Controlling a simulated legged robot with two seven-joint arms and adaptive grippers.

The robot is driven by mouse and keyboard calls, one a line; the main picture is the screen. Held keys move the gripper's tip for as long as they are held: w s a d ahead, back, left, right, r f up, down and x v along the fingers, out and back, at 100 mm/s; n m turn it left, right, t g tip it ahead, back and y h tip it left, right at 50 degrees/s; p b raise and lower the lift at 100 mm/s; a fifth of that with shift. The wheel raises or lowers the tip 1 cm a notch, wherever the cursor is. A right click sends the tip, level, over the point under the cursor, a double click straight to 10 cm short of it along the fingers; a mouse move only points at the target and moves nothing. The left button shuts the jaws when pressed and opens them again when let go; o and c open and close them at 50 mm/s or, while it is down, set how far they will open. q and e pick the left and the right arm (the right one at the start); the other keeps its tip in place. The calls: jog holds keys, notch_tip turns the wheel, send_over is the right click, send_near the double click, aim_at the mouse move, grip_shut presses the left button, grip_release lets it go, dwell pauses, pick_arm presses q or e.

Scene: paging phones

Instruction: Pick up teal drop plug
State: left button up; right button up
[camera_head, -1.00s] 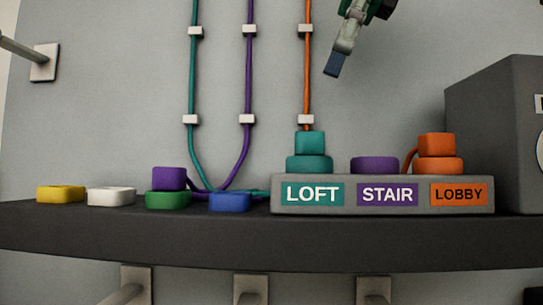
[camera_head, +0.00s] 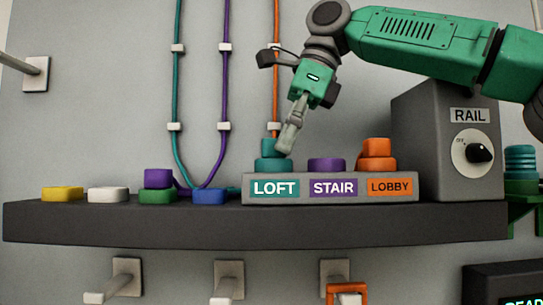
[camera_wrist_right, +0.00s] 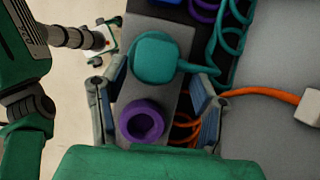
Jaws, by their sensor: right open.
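The teal drop plug (camera_head: 268,145) sits in the teal socket (camera_head: 266,165) above the LOFT label, at the left end of the grey box. In the right wrist view the teal plug (camera_wrist_right: 155,58) is a rounded block with a teal cord leading off right. My right gripper (camera_head: 288,145) comes down from above, right beside the plug in the head view. In the wrist view its open fingers (camera_wrist_right: 155,75) stand on either side of the plug, with gaps visible. Whether a fingertip touches it, I cannot tell.
The purple STAIR socket (camera_head: 326,165) is empty. An orange plug (camera_head: 376,147) sits in the LOBBY socket. The RAIL box (camera_head: 445,145) stands at right. At left on the shelf (camera_head: 120,225) are yellow, white, green and blue sockets, with a purple plug (camera_head: 158,178) on the green one.

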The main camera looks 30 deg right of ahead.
jog(key=shift+f, duration=0.15)
jog(key=shift+w+a, duration=0.15)
jog(key=shift+a, duration=0.4)
jog(key=shift+w+a, duration=0.2)
jog(key=shift+a, duration=0.6)
jog(key=c, duration=1.2)
jog(key=shift+d+r, duration=0.25)
jog(key=shift+d, duration=0.3)
jog(key=shift+c, duration=0.2)
jog(key=shift+r, duration=0.2)
notch_tip(320, 180, up, 9)
jog(key=shift+a+f, duration=0.1)
jog(key=shift+f, duration=0.1)
jog(key=shift+s+r, duration=0.15)
jog(key=shift+r, duration=0.2)
